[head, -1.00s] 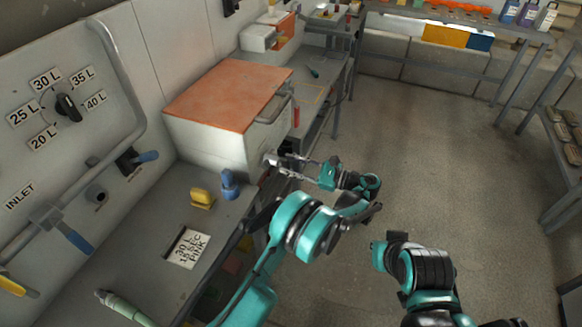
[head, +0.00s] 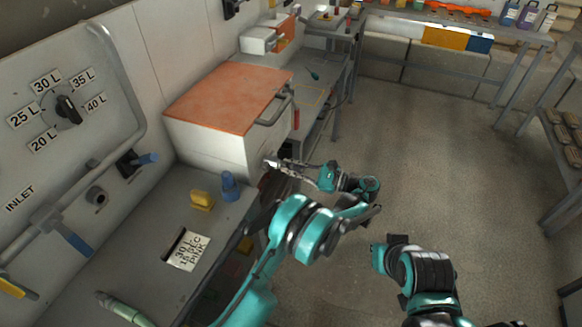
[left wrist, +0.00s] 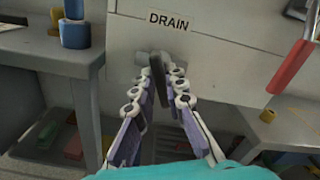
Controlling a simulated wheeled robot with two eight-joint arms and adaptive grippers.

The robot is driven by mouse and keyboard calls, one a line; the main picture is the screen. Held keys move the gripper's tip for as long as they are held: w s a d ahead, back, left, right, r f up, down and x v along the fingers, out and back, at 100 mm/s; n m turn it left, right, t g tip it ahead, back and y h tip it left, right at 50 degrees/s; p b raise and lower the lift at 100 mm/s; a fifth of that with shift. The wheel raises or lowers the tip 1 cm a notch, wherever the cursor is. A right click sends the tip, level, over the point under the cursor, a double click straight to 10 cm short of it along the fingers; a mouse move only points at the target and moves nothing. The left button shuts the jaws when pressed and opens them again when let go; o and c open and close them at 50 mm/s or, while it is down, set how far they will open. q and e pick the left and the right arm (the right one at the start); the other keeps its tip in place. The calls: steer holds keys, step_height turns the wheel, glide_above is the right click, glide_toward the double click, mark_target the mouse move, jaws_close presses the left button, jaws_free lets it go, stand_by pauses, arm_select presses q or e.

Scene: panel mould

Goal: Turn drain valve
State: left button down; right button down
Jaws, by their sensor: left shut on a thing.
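The drain valve is on the front of the white box (head: 228,150) with the orange lid, under a DRAIN label (left wrist: 171,20) in the left wrist view. Its dark lever (left wrist: 160,95) runs down the picture between my fingers. My left gripper (head: 275,164) reaches the box's lower front from the right in the head view. In the left wrist view my left gripper (left wrist: 163,80) is shut on the lever, one finger each side. The fingers partly hide the valve.
A grey bench (head: 140,235) with a yellow block (head: 202,200), a blue piece (head: 230,186) and a card (head: 187,250) stands left of my left arm. A red handle (left wrist: 289,67) hangs right of the valve. The floor (head: 420,160) to the right is clear.

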arm_select(q)
steer(key=n, duration=1.2)
steer(key=shift+s+f+n, duration=0.25)
steer(key=shift+f+n, duration=0.1)
steer(key=shift+n, duration=0.05)
stand_by(0.4)
steer(key=c, duration=1.6)
jaws_free()
steer(key=shift+o, duration=0.2)
steer(key=v, duration=0.7)
steer(key=shift+d, duration=0.2)
